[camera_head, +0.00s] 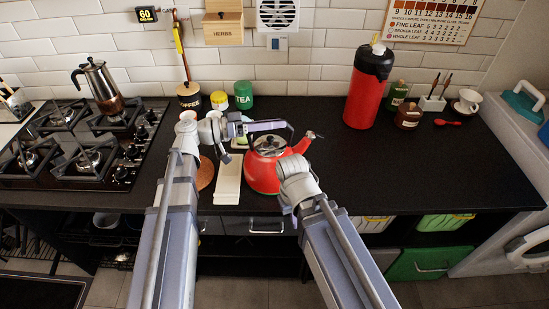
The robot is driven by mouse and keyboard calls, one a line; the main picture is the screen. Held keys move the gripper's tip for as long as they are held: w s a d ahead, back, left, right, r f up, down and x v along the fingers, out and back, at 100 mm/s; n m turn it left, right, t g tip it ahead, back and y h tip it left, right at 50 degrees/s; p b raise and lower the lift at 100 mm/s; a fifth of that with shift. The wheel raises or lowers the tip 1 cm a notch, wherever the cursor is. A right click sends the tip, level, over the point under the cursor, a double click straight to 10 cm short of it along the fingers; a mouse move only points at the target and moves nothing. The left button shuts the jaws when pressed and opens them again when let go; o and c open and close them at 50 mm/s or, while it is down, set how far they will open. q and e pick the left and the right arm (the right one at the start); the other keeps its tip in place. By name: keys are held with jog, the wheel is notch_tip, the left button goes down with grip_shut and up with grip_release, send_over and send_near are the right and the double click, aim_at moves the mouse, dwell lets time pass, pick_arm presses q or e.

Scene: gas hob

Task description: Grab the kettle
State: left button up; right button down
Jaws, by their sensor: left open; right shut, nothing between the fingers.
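The red kettle (262,174) stands upright on the black counter, with its dark lid on top and its spout pointing right. My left gripper (280,127) is open and reaches in from the left, just above the kettle around its handle. I cannot tell whether it touches the handle. My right gripper (293,166) is at the kettle's front right side and overlaps it in the view. Its wrist hides most of the fingers and part of the kettle's right side. It is shut and empty.
A pale board (228,182) lies left of the kettle. The gas hob (85,150) with a moka pot (99,86) is farther left. Canisters, including the green tea one (243,95), stand behind. A tall red flask (366,95) stands back right.

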pick_arm(q)
jog(key=shift+d, duration=0.3)
jog(key=shift+c, duration=0.2)
grip_shut()
jog(key=shift+w, duration=0.1)
dwell(1.0)
